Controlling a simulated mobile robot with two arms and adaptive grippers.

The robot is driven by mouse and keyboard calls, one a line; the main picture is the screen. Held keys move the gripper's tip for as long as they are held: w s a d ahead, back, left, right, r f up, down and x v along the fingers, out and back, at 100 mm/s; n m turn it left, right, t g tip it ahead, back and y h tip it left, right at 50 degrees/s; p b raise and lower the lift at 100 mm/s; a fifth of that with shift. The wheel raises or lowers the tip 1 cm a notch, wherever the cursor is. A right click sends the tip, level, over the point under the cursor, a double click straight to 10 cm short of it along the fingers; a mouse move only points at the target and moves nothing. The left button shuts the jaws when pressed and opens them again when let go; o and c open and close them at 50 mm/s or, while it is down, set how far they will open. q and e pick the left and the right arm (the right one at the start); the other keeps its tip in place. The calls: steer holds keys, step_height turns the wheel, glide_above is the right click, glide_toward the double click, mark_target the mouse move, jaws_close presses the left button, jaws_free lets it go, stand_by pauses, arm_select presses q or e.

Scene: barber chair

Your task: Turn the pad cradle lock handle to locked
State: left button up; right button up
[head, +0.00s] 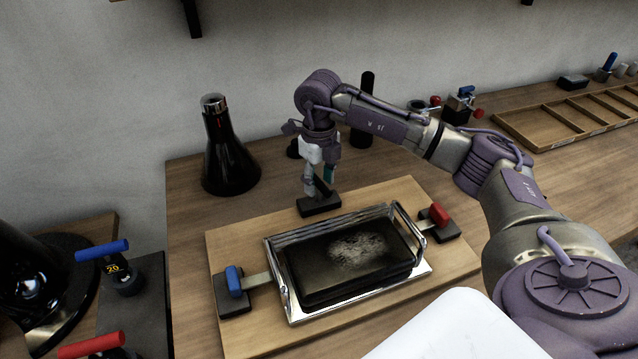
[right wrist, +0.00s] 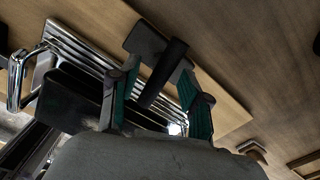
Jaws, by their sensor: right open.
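The pad cradle (head: 278,285) is a shiny metal frame on a wooden board, with a dark, worn-topped pad (head: 345,262) lying in it. A black lock handle (head: 323,187) on a dark block (head: 319,206) stands behind the cradle's rear rail. My right gripper (head: 318,180) points down at this handle. In the right wrist view the black handle (right wrist: 163,72) slants between the open teal fingers of the gripper (right wrist: 158,88). Whether either finger touches it I cannot tell. My left gripper is not in view.
A blue-knobbed clamp (head: 233,281) and a red-knobbed clamp (head: 440,215) flank the cradle on the board (head: 235,338). A black cone-shaped flask (head: 228,155) stands at the back left. A compartment tray (head: 560,125) lies at the right. The bare wall is behind.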

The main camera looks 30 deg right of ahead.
mark_target(319, 192)
steer(key=shift+f, duration=1.15)
